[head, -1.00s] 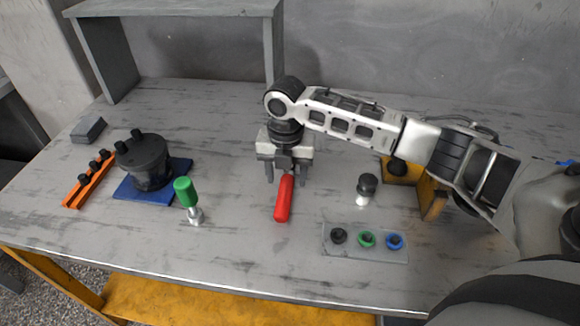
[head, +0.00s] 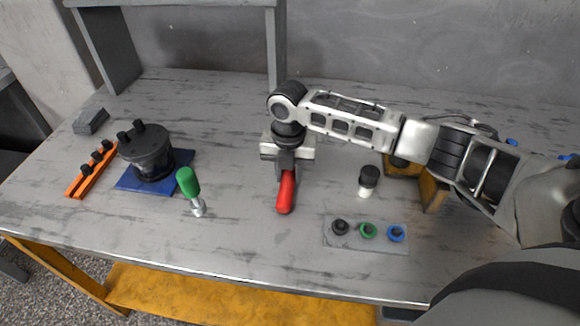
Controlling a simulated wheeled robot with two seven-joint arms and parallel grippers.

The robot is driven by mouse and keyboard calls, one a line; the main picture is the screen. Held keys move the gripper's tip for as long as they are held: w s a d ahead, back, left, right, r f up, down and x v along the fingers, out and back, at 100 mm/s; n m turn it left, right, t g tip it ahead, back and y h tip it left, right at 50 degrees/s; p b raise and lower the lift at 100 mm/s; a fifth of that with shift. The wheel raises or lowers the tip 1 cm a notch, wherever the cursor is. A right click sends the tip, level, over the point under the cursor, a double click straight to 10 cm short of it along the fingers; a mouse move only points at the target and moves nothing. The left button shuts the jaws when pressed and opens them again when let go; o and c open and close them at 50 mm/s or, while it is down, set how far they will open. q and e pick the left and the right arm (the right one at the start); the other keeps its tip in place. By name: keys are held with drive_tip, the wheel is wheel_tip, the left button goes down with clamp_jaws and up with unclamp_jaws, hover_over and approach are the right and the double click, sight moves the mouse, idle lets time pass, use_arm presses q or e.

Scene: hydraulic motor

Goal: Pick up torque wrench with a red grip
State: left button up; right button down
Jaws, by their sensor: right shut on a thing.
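The torque wrench with a red grip (head: 286,192) lies near the middle of the table in the head view, its grip pointing toward the front edge. My right gripper (head: 286,168) comes down over its far end and is shut on it. The wrench's far part is hidden under the gripper. I cannot tell whether the wrench touches the table. My left gripper is not in view.
An orange rack (head: 90,172), a black-capped bottle (head: 368,180) and a plate with coloured rings (head: 380,244) are also around. The front middle of the table is clear.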

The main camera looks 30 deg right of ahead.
drive_tip(key=shift+w+r, duration=0.1)
drive_tip(key=shift+r, duration=0.6)
drive_tip(key=s+d+r, duration=0.2)
drive_tip(key=s+r, duration=0.9)
drive_tip(key=s, duration=0.3)
drive_tip(key=shift+d+r, duration=0.2)
drive_tip(key=shift+r, duration=0.1)
drive_tip(key=c, duration=1.7)
unclamp_jaws()
clamp_jaws()
